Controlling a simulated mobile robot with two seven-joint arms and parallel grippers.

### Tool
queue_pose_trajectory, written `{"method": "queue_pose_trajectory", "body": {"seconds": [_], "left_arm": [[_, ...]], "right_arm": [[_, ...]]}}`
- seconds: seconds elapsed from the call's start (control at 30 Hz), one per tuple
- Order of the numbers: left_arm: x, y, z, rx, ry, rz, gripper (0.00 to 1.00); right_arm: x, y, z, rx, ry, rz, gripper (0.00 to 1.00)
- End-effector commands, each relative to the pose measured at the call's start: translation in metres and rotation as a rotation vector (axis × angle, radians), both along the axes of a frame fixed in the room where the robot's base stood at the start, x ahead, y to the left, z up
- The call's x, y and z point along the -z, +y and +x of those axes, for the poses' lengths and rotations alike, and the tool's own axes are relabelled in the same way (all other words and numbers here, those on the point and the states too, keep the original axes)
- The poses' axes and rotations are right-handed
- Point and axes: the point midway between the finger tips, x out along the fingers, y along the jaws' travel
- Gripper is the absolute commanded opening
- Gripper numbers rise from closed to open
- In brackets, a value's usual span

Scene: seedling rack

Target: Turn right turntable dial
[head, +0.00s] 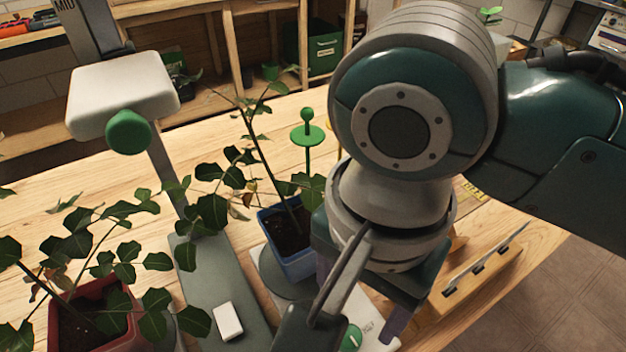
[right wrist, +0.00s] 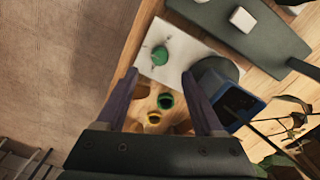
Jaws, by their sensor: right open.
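The right turntable's green dial (head: 350,338) sits on a white base plate (head: 381,318), partly hidden behind a dark grey part in the head view. In the right wrist view the round green dial (right wrist: 160,56) shows clearly on the white plate (right wrist: 180,42). A blue pot (head: 297,262) with a leafy plant stands on this turntable. My right gripper (head: 358,300) points down above the plate beside the pot. Its fingers are apart and empty in the right wrist view (right wrist: 160,80), with the dial just beyond the fingertips, between their lines. My left gripper is not visible.
A red pot (head: 88,318) with a plant stands at the left. A grey stand base (head: 212,280) with a white block lies between the pots. A slotted wooden holder (head: 470,282) is near the table's right edge. A green stake (head: 308,135) rises behind the blue pot.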

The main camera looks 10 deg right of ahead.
Motion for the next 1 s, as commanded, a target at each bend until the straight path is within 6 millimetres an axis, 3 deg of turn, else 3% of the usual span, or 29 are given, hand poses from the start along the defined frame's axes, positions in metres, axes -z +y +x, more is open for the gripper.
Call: {"method": "queue_pose_trajectory", "body": {"seconds": [0.2,0.4,0.77,1.0], "left_arm": [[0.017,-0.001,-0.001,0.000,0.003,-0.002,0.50],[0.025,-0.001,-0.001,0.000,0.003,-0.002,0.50],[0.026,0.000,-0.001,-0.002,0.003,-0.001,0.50],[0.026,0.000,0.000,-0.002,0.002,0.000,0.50]], "right_arm": [[0.047,-0.001,0.000,-0.001,0.001,-0.002,0.69],[0.072,-0.001,0.000,-0.001,0.000,-0.001,0.69],[0.077,0.000,0.000,-0.002,-0.002,0.001,0.69],[0.077,0.000,0.000,-0.002,-0.002,0.001,0.43]]}}
